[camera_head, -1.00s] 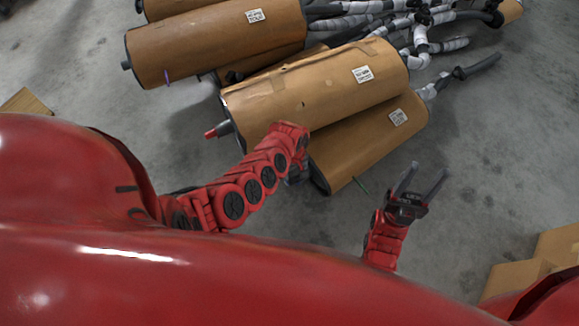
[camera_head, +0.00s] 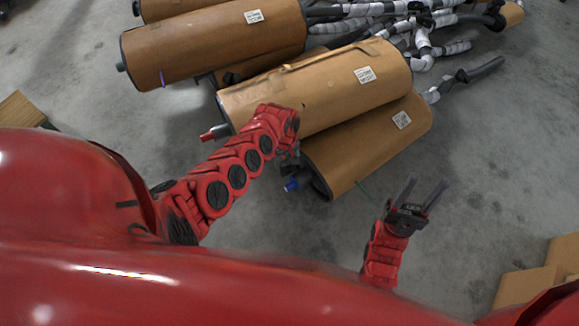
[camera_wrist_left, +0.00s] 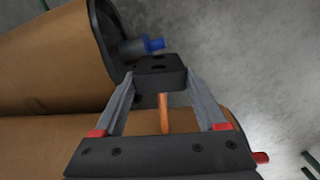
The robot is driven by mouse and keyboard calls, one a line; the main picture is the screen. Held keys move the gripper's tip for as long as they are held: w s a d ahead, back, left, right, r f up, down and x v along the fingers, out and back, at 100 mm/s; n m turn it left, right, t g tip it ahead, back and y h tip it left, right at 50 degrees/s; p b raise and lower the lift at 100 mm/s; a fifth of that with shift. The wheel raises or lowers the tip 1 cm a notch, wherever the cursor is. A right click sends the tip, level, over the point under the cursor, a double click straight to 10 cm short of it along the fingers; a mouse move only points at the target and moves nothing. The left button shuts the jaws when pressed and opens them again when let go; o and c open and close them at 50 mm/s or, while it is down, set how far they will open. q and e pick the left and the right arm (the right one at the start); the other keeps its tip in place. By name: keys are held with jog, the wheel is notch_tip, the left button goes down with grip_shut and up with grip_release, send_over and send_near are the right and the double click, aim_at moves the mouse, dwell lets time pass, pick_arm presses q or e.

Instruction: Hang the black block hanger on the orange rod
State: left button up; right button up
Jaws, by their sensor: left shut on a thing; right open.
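The black block hanger (camera_wrist_left: 160,70) is a small dark block with holes in it. My left gripper (camera_wrist_left: 159,82) is shut on it, one finger at each side, in the left wrist view. The orange rod (camera_wrist_left: 164,113) shows between the fingers, close to the block on its gripper side. I cannot tell whether the rod touches the block or enters a hole. In the head view my left gripper (camera_head: 290,160) is by the near ends of the mufflers; the rod is hidden there. My right gripper (camera_head: 424,194) is open and empty over the floor.
Brown-wrapped mufflers (camera_head: 320,85) lie piled ahead, with a blue-tipped pipe (camera_head: 292,184) and a red-tipped pipe (camera_head: 215,132) sticking out of their near ends. The blue tip (camera_wrist_left: 153,45) is just beyond the block. Cardboard boxes (camera_head: 530,285) stand at lower right.

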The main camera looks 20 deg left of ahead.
pick_arm(q)
jog(key=shift+w+a+f+b, duration=0.2)
jog(key=shift+w+a+b, duration=1.1)
jog(key=shift+b, duration=1.15)
jog(key=shift+w+a+b, duration=0.3)
jog(key=shift+w+b, duration=0.1)
jog(key=shift+w+r, duration=0.1)
jog(key=shift+r, duration=0.05)
jog(key=o, duration=1.3)
jog(key=shift+r+p, duration=0.15)
jog(key=shift+p, duration=0.15)
